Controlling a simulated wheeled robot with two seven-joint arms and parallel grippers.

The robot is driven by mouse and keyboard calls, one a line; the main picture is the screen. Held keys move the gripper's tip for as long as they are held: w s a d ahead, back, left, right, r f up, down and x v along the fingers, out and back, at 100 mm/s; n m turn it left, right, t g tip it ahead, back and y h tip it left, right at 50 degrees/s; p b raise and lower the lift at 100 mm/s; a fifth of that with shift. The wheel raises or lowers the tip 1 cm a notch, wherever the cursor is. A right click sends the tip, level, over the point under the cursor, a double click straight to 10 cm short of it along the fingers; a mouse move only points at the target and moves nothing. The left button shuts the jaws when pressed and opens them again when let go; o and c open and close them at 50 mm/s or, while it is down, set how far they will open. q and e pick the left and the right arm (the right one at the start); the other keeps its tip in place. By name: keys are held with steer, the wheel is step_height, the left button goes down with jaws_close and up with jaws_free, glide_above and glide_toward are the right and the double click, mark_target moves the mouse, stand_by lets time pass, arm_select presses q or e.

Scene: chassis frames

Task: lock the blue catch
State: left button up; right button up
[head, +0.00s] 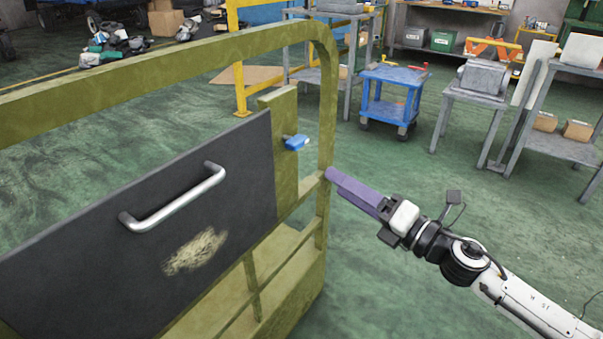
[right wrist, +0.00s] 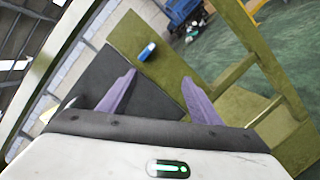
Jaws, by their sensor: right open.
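The blue catch (head: 296,142) is a small blue piece on the yellow-green post (head: 285,115), just right of the upper corner of a dark grey panel (head: 100,205). It also shows in the right wrist view (right wrist: 147,52), beyond and between my fingers. My right gripper (head: 333,180) has purple fingers and is below and to the right of the catch, apart from it, near the frame's right upright. In the right wrist view its fingers (right wrist: 160,95) are spread with nothing between them. My left gripper is not in view.
The yellow-green chassis frame (head: 328,90) has a curved upper rail and a right upright beside my right gripper. A silver handle (head: 175,200) sticks out from the panel. A blue cart (head: 392,95) and grey tables stand behind.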

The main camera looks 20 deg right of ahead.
mark_target(302, 143)
step_height(302, 143, up, 5)
steer(key=w+n+g+y+b, duration=0.2)
steer(key=n, duration=1.1)
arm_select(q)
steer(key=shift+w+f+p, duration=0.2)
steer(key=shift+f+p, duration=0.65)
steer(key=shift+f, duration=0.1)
arm_select(e)
steer(key=x, duration=0.9)
steer(key=shift+w+d, duration=0.1)
steer(key=shift+w, duration=0.2)
steer(key=c, duration=1)
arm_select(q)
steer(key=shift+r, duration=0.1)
arm_select(e)
steer(key=shift+c, duration=0.2)
